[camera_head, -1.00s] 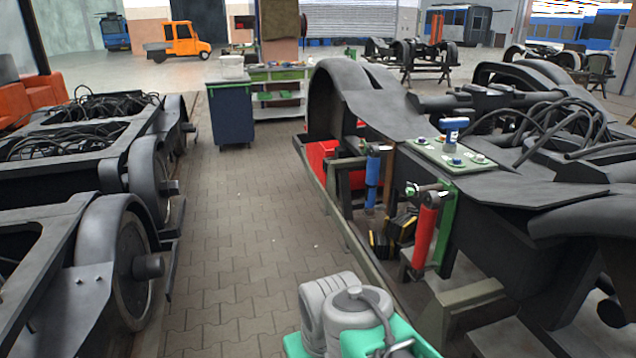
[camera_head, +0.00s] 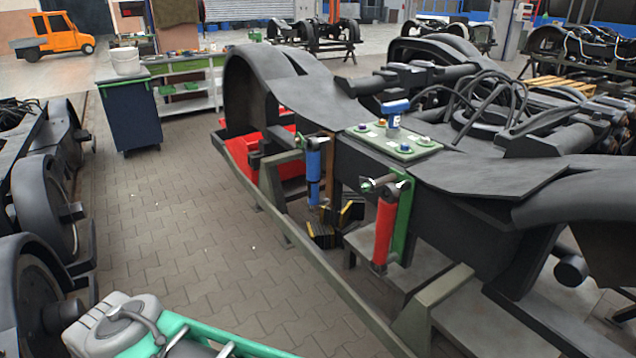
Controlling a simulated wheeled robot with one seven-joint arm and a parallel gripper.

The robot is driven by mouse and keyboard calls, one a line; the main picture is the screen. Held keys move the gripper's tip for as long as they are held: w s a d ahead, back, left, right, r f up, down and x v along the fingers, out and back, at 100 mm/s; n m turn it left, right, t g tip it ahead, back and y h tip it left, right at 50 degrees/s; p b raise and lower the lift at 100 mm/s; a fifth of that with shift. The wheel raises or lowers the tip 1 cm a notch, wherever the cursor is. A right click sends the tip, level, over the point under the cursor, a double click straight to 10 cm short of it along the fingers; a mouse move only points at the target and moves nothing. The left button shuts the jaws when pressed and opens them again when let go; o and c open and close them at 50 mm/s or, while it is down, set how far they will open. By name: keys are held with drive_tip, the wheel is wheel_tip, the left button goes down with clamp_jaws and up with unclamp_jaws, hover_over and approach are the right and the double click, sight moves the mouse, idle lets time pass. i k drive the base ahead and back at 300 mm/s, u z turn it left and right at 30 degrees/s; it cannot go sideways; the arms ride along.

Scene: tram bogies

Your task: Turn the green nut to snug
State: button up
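A pale green plate (camera_head: 376,141) lies on top of the dark bogie frame (camera_head: 478,180) at centre right. Several small nuts or caps, some blue, sit on it. A blue-topped tool or fitting (camera_head: 394,112) stands upright among them. I cannot tell for sure which one is the green nut. A red damper (camera_head: 384,232) hangs on the frame's near side beside a green bracket (camera_head: 403,218). A small greenish-grey stud end (camera_head: 367,185) sticks out at its top. My gripper is not in view.
A long rail (camera_head: 300,245) runs along the bogie's near side. The paved aisle (camera_head: 165,220) is clear.

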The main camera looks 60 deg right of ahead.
sight(368, 185)
drive_tip(key=z, duration=0.3)
drive_tip(key=i, duration=1.15)
drive_tip(key=z, duration=0.55)
